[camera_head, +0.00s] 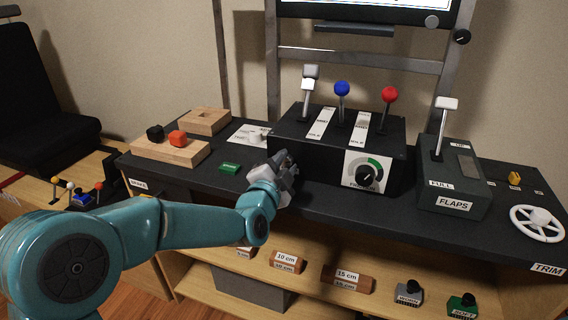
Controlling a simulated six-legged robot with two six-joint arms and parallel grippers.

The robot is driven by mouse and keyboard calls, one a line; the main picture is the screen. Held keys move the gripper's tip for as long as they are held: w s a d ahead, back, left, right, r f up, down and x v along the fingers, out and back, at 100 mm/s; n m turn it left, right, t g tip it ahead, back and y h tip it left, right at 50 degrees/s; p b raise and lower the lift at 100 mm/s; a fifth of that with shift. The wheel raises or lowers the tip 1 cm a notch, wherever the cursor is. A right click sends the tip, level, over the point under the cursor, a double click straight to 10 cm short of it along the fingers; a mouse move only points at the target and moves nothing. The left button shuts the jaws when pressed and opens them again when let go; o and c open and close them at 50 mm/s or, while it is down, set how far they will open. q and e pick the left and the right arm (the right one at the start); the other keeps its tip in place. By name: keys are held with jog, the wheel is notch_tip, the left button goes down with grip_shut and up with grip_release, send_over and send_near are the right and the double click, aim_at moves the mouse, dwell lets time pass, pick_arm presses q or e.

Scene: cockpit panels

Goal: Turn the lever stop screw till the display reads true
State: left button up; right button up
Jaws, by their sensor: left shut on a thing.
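The black lever box (330,150) stands on the dark console, with a white-grip lever (309,78), a blue-knob lever (342,90) and a red-knob lever (389,96) on top. My left gripper (288,166) is at the lower left of the box's front face, shut on a small part that its fingers hide. From its place at the box, this part appears to be the lever stop screw. The display (370,12) is cut off by the top edge, and its reading cannot be made out. My right gripper is out of view.
A dial (366,176) sits on the box's front, right of my gripper. The flaps box (455,185) and white trim wheel (537,223) stand to the right. A shelf with labelled pieces (347,278) is below.

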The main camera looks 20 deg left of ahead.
pick_arm(q)
jog(key=shift+m, duration=0.5)
jog(key=o, duration=1.1)
jog(key=shift+c, duration=0.2)
jog(key=s+p, duration=0.1)
jog(key=s, duration=1.5)
jog(key=shift+s+a, duration=0.15)
jog(key=shift+a, duration=0.15)
